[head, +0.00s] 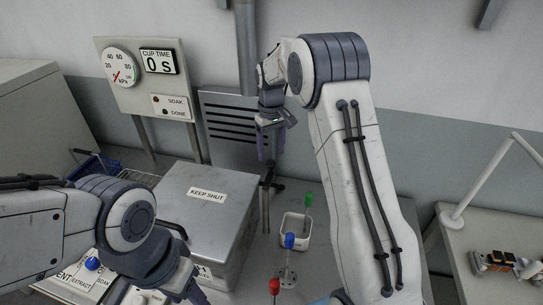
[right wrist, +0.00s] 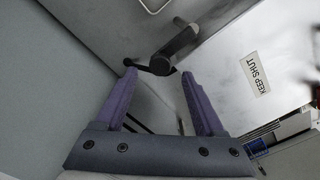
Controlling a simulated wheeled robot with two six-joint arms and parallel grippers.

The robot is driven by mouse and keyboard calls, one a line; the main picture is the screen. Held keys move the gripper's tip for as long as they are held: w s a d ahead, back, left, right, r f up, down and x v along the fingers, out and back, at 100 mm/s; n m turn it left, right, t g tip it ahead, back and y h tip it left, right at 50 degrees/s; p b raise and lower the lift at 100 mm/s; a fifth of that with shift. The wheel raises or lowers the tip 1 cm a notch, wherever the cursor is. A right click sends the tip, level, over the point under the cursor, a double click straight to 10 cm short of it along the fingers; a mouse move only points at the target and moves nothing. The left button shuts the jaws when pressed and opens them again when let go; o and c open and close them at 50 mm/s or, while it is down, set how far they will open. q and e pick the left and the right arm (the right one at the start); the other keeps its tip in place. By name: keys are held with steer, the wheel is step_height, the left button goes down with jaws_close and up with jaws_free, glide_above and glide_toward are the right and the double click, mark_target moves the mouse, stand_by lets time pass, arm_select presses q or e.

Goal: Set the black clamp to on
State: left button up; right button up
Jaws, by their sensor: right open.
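The black clamp (head: 272,184) is a small dark fitting on an upright grey post beside the grey box marked KEEP SHUT. In the right wrist view the clamp (right wrist: 174,46) shows as a dark bar with a thinner black arm running down to between the fingertips. My right gripper (head: 268,156) points down just above the clamp. In the right wrist view the purple fingers of my right gripper (right wrist: 157,72) are apart, with the black arm's end near the tips; I cannot tell whether they touch. My left gripper (head: 190,292) is at the bottom edge, partly cut off, its opening unclear.
The KEEP SHUT box (head: 205,183) stands left of the post. A gauge panel (head: 140,75) reads 0 s. A blue basket (head: 96,163) lies behind; a lamp (head: 482,180) stands right.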

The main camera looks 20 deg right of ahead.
mark_target(271, 163)
steer(key=shift+f+p, duration=0.35)
steer(key=shift+f, duration=1.5)
jaws_close()
